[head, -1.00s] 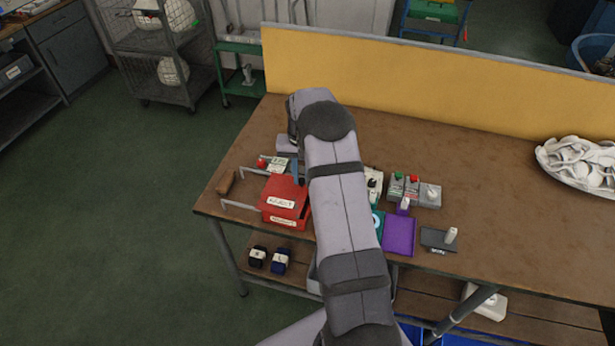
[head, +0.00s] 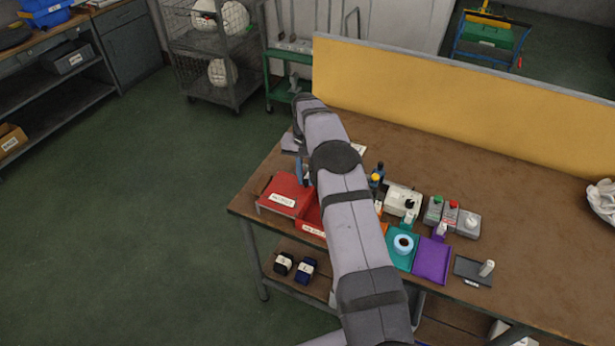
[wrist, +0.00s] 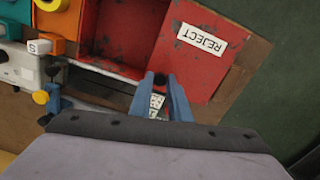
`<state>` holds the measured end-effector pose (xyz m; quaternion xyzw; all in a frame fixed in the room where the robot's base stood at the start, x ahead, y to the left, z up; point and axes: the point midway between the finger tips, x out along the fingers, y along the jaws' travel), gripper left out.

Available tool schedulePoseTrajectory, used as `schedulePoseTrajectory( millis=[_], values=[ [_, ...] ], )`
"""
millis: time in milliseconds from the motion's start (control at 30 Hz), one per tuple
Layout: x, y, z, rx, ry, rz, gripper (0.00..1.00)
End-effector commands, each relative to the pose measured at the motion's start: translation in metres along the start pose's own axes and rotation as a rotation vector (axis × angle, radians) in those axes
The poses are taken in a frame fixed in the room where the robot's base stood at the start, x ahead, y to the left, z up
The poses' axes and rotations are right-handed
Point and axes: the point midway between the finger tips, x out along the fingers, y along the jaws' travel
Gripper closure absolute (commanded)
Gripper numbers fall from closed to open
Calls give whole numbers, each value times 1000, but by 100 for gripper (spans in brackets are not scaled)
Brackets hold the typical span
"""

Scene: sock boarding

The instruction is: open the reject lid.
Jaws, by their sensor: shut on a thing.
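The red reject lid (head: 283,190) is slid to the left and lies beside the red reject box (head: 312,222), whose opening shows at its right. In the wrist view the lid (wrist: 214,70), with its white REJECT label, is right of the open red interior (wrist: 122,40). My gripper (wrist: 160,82) is shut on a small dark knob at the lid's near edge. In the head view my gripper (head: 304,172) is at the lid's back edge, and my arm hides part of the box.
Right of the box are a teal tray (head: 398,258) with a roll on it, a purple tray (head: 432,262) and several small grey switch boxes (head: 467,225). The table's left edge is close to the lid. A yellow panel (head: 450,100) stands along the back.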

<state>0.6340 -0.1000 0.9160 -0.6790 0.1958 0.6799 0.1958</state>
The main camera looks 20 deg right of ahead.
Motion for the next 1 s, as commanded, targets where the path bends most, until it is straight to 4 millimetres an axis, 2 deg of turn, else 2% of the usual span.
schedulePoseTrajectory(
  millis=[33,100,533,1000],
  values=[
    [-2,0,-2,0,6,-2,79],
    [-2,0,-2,0,6,-2,64],
    [-6,0,-1,0,4,-2,64],
    [-64,0,-1,0,6,-2,64]
  ],
)
